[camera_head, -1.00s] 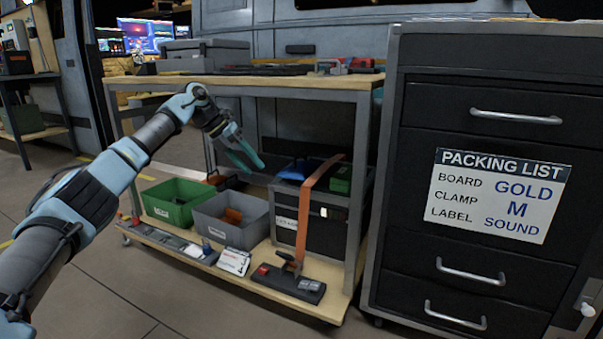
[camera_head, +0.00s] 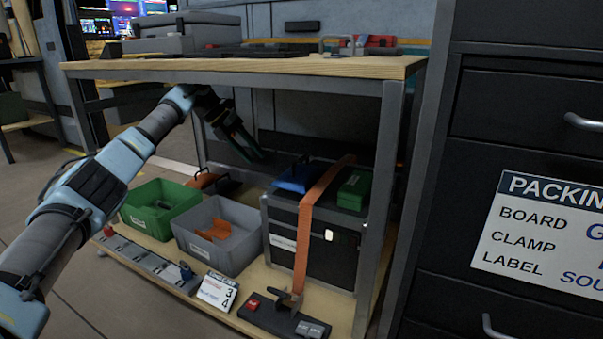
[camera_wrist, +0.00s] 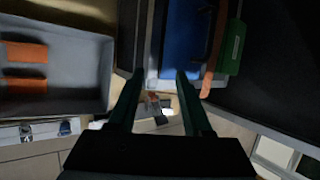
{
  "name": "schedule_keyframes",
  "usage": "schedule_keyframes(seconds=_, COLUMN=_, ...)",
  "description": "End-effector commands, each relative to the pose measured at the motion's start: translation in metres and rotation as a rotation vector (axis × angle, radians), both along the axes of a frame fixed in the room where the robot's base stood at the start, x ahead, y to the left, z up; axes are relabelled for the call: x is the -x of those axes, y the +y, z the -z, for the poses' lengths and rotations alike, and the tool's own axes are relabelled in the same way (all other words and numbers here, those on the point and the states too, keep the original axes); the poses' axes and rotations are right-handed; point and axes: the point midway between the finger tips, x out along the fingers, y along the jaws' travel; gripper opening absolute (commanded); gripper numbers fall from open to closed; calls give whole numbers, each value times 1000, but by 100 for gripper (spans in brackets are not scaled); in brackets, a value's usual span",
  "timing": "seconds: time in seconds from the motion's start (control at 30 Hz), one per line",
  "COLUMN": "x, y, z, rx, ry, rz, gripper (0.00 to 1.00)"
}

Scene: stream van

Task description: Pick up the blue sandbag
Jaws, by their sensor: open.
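The blue sandbag (camera_head: 299,177) lies on top of a black case (camera_head: 333,238) on the cart's lower shelf, left of an orange strap. It also shows in the wrist view (camera_wrist: 184,45), beyond the fingertips and a little right of centre. My gripper (camera_head: 252,157) is open and empty, under the cart's top, to the upper left of the sandbag and apart from it. In the wrist view its two fingers (camera_wrist: 160,76) point toward the case, with the sandbag's near end roughly between and beyond the tips. Part of the sandbag's right side is hard to make out beside the strap.
The orange strap (camera_head: 305,240) runs over the case beside a green box (camera_head: 354,190). A grey bin (camera_head: 218,238) and a green bin (camera_head: 158,208) stand left. The wooden cart top (camera_head: 250,67) is above my gripper; a metal post (camera_head: 385,200) stands right.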

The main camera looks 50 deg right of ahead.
Motion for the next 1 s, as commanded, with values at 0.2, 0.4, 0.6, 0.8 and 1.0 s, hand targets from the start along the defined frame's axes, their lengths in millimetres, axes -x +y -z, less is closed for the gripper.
schedule_keyframes(seconds=0.2, x=12, y=-14, z=-8, rx=-3, ry=-3, rz=1, gripper=50)
schedule_keyframes(seconds=0.4, x=32, y=-39, z=-3, rx=-2, ry=-4, rz=0, gripper=50)
schedule_keyframes(seconds=0.6, x=44, y=-54, z=0, rx=0, ry=-1, rz=0, gripper=50)
schedule_keyframes(seconds=0.8, x=57, y=-68, z=1, rx=0, ry=-1, rz=2, gripper=50)
schedule_keyframes(seconds=1.0, x=79, y=-93, z=2, rx=0, ry=1, rz=2, gripper=50)
